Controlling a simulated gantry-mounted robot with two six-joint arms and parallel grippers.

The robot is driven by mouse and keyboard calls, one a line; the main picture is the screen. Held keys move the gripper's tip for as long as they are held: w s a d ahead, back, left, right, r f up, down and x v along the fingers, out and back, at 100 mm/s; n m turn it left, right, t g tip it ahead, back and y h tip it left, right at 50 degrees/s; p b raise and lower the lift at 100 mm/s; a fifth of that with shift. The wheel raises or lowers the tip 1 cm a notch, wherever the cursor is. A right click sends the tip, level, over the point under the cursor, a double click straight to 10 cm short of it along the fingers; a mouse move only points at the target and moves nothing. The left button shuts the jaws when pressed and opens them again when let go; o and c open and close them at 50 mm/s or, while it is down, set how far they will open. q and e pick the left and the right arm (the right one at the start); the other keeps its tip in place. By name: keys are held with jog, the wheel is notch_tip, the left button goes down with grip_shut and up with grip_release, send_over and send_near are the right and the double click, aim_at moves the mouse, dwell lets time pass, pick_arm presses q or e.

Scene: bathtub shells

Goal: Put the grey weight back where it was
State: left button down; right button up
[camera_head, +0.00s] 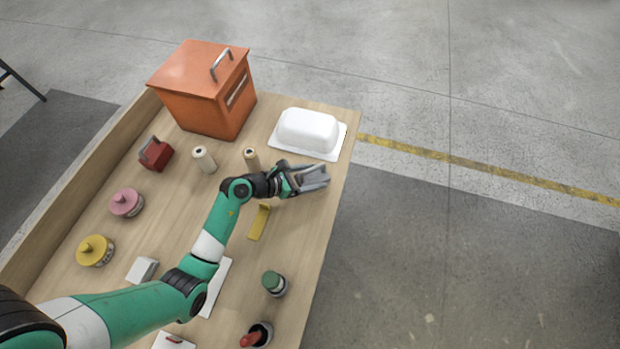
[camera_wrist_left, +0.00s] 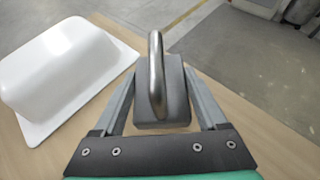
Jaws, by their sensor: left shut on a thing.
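The grey weight (camera_wrist_left: 162,95) is a dark block with a metal loop handle on top; in the left wrist view it sits between both fingers of my left gripper (camera_wrist_left: 163,100). The gripper is shut on it. In the head view my left gripper (camera_head: 312,178) is over the table's right part, and I cannot make out the weight clearly between the fingers there. I cannot tell whether the weight touches the table. My right gripper is not in view.
A white tub-shaped shell (camera_head: 308,128) on a flat base stands just behind my left gripper; it also shows in the wrist view (camera_wrist_left: 62,68). An orange box (camera_head: 203,95) is at the back left. A yellow bracket (camera_head: 259,222) lies below the gripper. The table's right edge is close.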

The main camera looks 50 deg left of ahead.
aim_at(312, 180)
pick_arm(q)
jog(key=f+b, duration=0.2)
jog(key=f, duration=0.1)
jog(key=shift+w+a+f, duration=0.15)
jog(key=shift+w+f, duration=0.05)
jog(key=shift+r, duration=0.15)
grip_release()
jog(key=shift+f, duration=0.3)
jog(key=shift+s+r, duration=0.1)
jog(key=shift+r, duration=0.2)
jog(key=p+v, duration=0.4)
jog(key=v, duration=0.7)
jog(key=shift+s+p, duration=0.15)
jog(key=shift+p, duration=0.15)
jog(key=shift+s+r, duration=0.1)
jog(key=shift+s, duration=0.15)
